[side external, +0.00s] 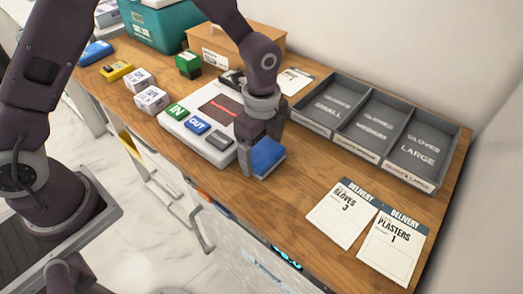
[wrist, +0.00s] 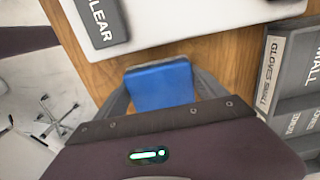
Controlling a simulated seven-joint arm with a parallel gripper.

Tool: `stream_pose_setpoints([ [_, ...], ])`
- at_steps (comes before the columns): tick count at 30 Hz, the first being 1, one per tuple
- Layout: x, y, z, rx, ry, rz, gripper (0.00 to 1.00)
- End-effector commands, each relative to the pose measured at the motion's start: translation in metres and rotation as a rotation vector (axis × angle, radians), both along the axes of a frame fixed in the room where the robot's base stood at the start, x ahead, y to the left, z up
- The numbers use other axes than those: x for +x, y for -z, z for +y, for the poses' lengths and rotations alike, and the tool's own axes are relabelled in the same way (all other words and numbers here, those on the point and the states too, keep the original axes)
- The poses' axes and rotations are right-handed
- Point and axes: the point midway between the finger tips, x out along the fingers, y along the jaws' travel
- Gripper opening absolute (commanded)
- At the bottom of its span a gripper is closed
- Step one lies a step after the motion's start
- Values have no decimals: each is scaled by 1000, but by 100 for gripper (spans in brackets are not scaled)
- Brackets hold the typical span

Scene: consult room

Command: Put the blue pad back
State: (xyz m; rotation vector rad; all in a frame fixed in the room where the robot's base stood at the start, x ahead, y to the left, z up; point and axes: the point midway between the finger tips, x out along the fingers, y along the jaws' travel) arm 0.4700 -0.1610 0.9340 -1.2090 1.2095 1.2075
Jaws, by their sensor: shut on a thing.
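The blue pad (side external: 267,157) is a small blue block just to the right of the white scanner box on the wooden desk. My gripper (side external: 262,160) is over it, with its fingers down around the pad. In the wrist view the blue pad (wrist: 161,86) sits between the two fingers (wrist: 162,92), and my gripper is shut on it. The pad is low, at or very near the desk top; I cannot tell whether it touches.
The white scanner box (side external: 204,127) with IN, OUT and grey keys is close on the left. A grey three-part glove tray (side external: 363,152) stands at the back right. Two delivery cards (side external: 343,213) lie at the front right. White boxes (side external: 151,99), a green block (side external: 188,65) and a yellow one (side external: 117,71) stand left.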

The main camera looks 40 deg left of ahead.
Motion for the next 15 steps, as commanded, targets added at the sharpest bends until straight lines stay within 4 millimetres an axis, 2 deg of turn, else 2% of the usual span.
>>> stream_pose_setpoints([
  [8,0,3,0,1,0,1,43],
  [9,0,3,0,1,0,1,87],
  [11,0,2,0,1,-1,1,99],
  [15,0,2,0,1,-1,0,100],
])
